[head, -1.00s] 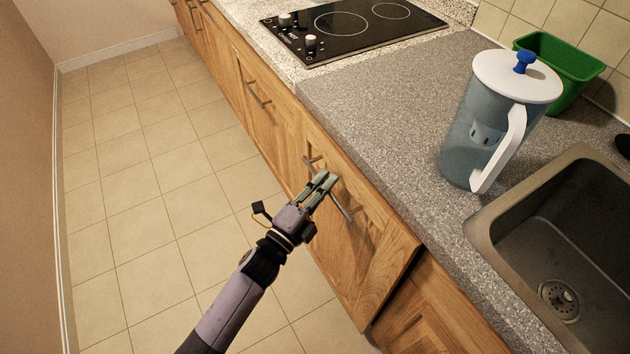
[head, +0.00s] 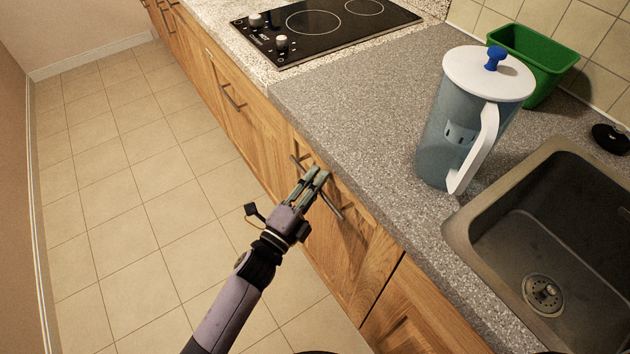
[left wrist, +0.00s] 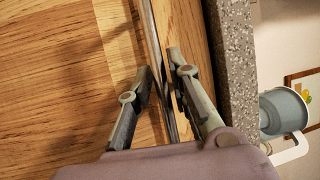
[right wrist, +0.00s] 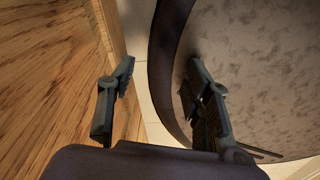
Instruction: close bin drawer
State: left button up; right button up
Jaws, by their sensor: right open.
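The bin drawer (head: 345,245) has a wooden front below the grey counter. Its front looks about flush with the neighbouring cabinet in the head view. A long metal bar handle (head: 328,200) runs along its upper part, and it also shows in the left wrist view (left wrist: 158,50). My left gripper (head: 318,172) is at the handle, with one finger on each side of the bar. Whether the fingers press on it I cannot tell. My right gripper (right wrist: 160,65) is open and empty in the right wrist view, between a wooden surface and a dark curved rim. It is outside the head view.
On the counter (head: 350,110) stand a blue pitcher with white lid (head: 445,150) and a green bin (head: 545,60). A sink (head: 465,235) is at the right and a black cooktop (head: 320,25) at the back. The tiled floor (head: 120,210) at left is clear.

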pick_arm(q)
jog(key=shift+o, duration=0.7)
pick_arm(e)
jog(key=shift+d, duration=0.35)
pick_arm(q)
jog(key=shift+a, duration=0.1)
jog(key=v, duration=1.2)
pick_arm(e)
jog(key=shift+a, duration=0.15)
